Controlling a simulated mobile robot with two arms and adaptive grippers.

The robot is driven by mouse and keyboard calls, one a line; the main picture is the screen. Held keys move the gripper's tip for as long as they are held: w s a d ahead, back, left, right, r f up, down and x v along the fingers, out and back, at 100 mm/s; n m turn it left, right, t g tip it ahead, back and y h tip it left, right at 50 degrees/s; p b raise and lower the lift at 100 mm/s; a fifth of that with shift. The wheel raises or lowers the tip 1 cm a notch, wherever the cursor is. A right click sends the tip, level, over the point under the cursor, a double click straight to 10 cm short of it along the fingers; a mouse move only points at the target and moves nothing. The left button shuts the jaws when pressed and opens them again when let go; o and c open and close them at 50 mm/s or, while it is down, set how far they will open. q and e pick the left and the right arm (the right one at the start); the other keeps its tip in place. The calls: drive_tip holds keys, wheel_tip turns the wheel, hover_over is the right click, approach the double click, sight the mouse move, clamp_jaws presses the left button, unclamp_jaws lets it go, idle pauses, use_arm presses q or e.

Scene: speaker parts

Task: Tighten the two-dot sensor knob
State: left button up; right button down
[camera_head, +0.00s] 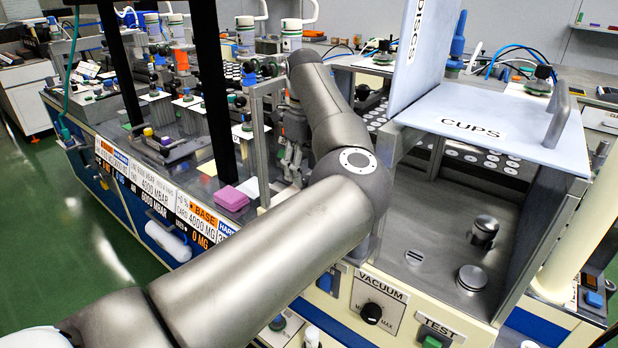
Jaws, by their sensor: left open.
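My left arm reaches in from the lower left across the machine. My left gripper (291,160) hangs downward beside a grey metal post frame, near the middle of the bench. It is open, and I see nothing between its fingers. Several small dark knobs on posts stand in the area behind and left of it, such as one dark knob (251,66). Their markings are too small to read, so I cannot tell which is the two-dot sensor knob. My arm hides part of the bench. My right gripper is not in view.
A grey-walled CUPS compartment (508,117) with a raised lid stands at right. A VACUUM dial (371,313) and a green TEST button (432,342) are on the front panel. A pink block (231,198) lies left of the gripper. Black uprights (213,90) stand close by.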

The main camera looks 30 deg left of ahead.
use_arm(q)
wheel_tip(320, 180, down, 3)
drive_tip(key=shift+w+f, duration=0.1)
drive_tip(key=shift+f, duration=0.05)
drive_tip(key=c, duration=1)
